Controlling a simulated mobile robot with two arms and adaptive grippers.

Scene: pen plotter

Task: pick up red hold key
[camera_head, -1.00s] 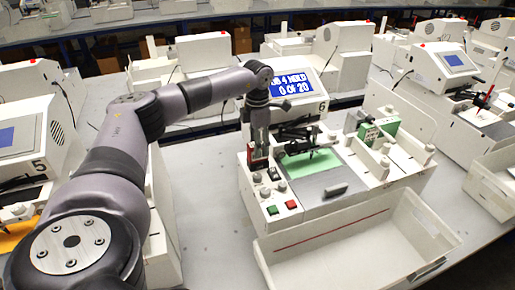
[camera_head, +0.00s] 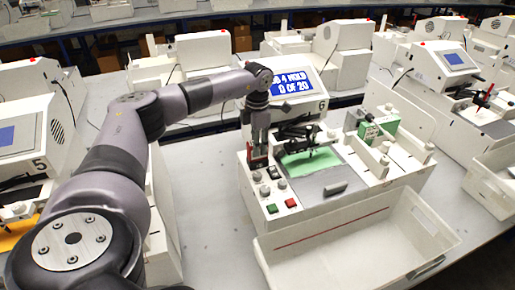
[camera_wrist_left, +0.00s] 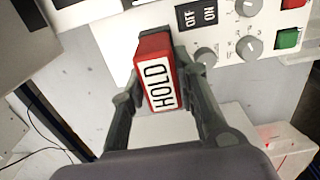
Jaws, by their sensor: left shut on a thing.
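The red hold key (camera_wrist_left: 154,48) has a white label reading HOLD and shows large in the left wrist view. My left gripper (camera_wrist_left: 161,82) is shut on it, with one finger on each side. The key's far end is at the edge of the white control panel; I cannot tell whether it touches the panel. In the head view my left gripper (camera_head: 259,140) points down over the left side of plotter 6 (camera_head: 255,206), and the key is too small to make out clearly there. My right gripper is not in view.
The panel has an OFF/ON switch (camera_wrist_left: 198,16), grey knobs (camera_wrist_left: 249,47), and red (camera_head: 291,203) and green (camera_head: 272,209) buttons. A blue screen (camera_head: 292,85) reads HOLD, 0 of 20. A white open bin (camera_head: 433,225) stands in front. Bare table lies left of the plotter.

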